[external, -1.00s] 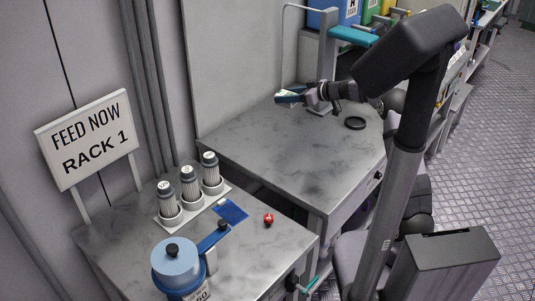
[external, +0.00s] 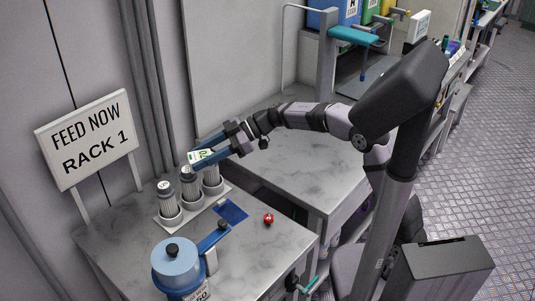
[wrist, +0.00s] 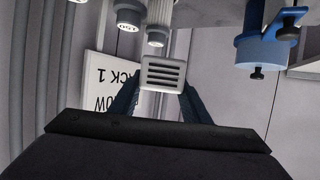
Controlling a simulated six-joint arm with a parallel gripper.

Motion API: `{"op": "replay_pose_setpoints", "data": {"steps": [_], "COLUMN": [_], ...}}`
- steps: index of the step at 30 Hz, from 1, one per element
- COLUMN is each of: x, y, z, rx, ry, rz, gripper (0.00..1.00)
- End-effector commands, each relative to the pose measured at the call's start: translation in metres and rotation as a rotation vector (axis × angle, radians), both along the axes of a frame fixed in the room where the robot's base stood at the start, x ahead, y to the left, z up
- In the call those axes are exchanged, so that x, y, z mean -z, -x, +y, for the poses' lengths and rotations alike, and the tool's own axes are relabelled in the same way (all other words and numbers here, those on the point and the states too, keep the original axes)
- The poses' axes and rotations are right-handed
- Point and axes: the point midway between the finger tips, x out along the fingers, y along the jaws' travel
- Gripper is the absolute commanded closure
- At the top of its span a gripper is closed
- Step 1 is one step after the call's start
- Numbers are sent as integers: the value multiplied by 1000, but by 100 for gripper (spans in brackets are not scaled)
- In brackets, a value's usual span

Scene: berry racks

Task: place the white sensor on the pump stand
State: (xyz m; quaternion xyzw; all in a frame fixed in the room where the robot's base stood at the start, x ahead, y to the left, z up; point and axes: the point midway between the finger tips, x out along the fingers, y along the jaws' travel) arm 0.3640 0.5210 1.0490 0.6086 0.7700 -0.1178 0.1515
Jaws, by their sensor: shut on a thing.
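In the wrist view the white sensor (wrist: 162,74) shows a slotted face between my two dark blue fingers. A blue pump-like cylinder (external: 178,265) with a black knob stands on the front bench. It seems to show in the wrist view too, as a blue body (wrist: 262,48). I cannot tell for certain which part is the pump stand.
A white rack (external: 207,204) holds several grey-capped bottles (external: 167,203), close under my gripper. A blue mat (external: 232,210) and a red ball-like thing (external: 268,218) lie on the front bench. A sign (external: 88,138) stands at the left. The marble-patterned rear bench (external: 310,165) has free room.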

Motion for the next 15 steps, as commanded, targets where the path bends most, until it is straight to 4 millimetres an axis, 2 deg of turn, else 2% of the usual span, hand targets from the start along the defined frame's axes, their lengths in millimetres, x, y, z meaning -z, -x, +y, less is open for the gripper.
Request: {"op": "replay_pose_setpoints", "data": {"steps": [1, 3, 10, 15], "x": [1, 2, 3, 39], "y": [16, 34, 78, 73], "z": [6, 11, 21, 20], "rx": [-34, -73, -169, -159], "ry": [0, 2, 7, 11], "rz": [0, 0, 0, 6], "gripper": [81, 81, 81, 81]}}
